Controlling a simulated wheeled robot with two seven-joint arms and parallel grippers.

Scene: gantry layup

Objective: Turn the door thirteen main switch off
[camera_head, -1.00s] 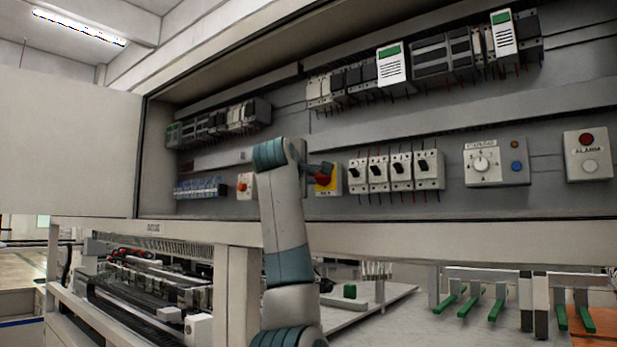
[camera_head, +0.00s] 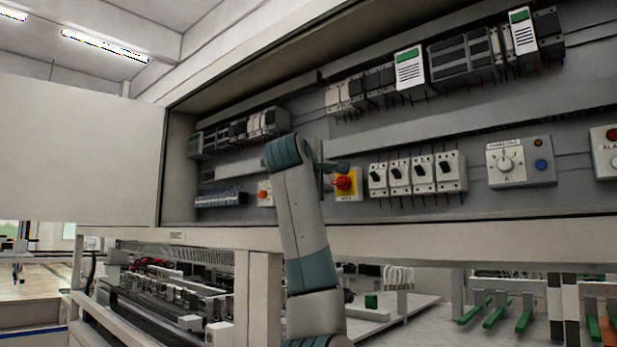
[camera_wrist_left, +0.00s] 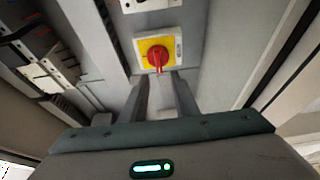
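The main switch is a red rotary knob (camera_head: 343,184) on a yellow plate in the open cabinet; its label is too small to read. In the left wrist view the knob (camera_wrist_left: 157,57) sits on its yellow square, its handle pointing down in the picture. My left gripper (camera_head: 338,167) is just in front of and above the knob in the head view. In the left wrist view the two fingers (camera_wrist_left: 161,84) are apart with nothing between them, and the knob shows beyond their tips. Contact with the knob cannot be made out. My right gripper is not in view.
The cabinet's open door (camera_head: 80,140) stands at the left. Several breakers (camera_head: 421,175) sit right of the switch, then a selector box (camera_head: 521,163). An orange-button box (camera_head: 265,194) is left of it. The cabinet's lower ledge (camera_head: 420,232) runs below.

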